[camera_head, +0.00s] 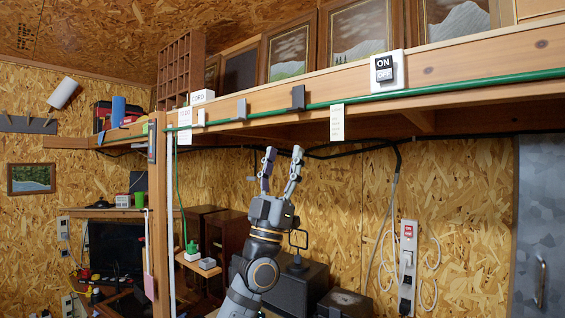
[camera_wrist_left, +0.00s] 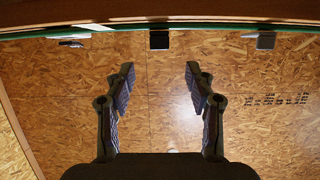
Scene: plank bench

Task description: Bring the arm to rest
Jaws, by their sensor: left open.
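My left gripper (camera_head: 282,165) points upward in the head view, below and in front of the long wooden shelf. Its two fingers are spread apart with nothing between them. In the left wrist view, the open fingers (camera_wrist_left: 159,90) stand apart against the wood-chip ceiling, with the shelf edge across the top of the picture. The left arm rises from the bottom of the head view. My right gripper does not show.
A wooden post (camera_head: 158,220) is left of the arm. Dark boxes (camera_head: 290,288) sit behind it. A power strip (camera_head: 408,262) hangs right.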

